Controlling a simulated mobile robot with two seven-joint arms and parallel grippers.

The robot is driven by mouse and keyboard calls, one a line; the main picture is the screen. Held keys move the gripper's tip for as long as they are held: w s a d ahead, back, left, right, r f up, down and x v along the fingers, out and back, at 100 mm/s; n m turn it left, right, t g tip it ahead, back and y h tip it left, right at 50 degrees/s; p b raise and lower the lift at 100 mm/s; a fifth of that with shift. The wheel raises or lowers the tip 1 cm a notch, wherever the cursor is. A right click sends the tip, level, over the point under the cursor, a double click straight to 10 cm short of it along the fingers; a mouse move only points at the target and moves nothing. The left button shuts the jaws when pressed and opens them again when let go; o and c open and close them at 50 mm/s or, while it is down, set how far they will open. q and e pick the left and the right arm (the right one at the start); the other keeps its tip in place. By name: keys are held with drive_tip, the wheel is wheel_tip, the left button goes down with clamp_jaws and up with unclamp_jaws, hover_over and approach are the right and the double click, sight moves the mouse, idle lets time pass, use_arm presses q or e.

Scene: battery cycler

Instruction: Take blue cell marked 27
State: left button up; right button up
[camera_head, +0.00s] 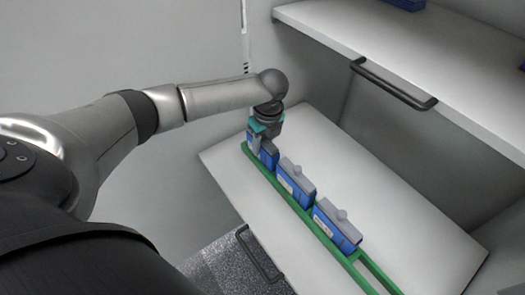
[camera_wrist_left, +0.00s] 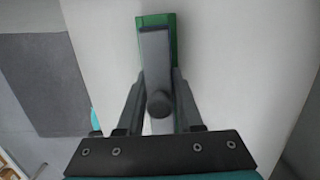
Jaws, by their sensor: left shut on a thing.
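A green rack (camera_head: 317,228) lies along the lower white shelf and holds a row of blue cells with grey tops. My left gripper (camera_head: 262,138) points down over the far-left end of the rack. It is shut on the end blue cell (camera_head: 270,155), which appears to sit in the rack. In the left wrist view the fingers (camera_wrist_left: 156,80) flank the cell's grey top (camera_wrist_left: 155,55), with its round knob between them. The other blue cells (camera_head: 295,184) (camera_head: 337,226) stand nearer in the rack. The number 27 is not readable. My right gripper is not in view.
The lower white shelf (camera_head: 350,165) is bare behind the rack. An upper shelf (camera_head: 440,62) with a dark handle (camera_head: 395,85) overhangs at the right, with a blue object (camera_head: 405,4) on it. The nearest rack slot (camera_head: 377,275) is empty. A wall is at the left.

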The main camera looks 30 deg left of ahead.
use_arm(q)
clamp_jaws()
idle(0.8)
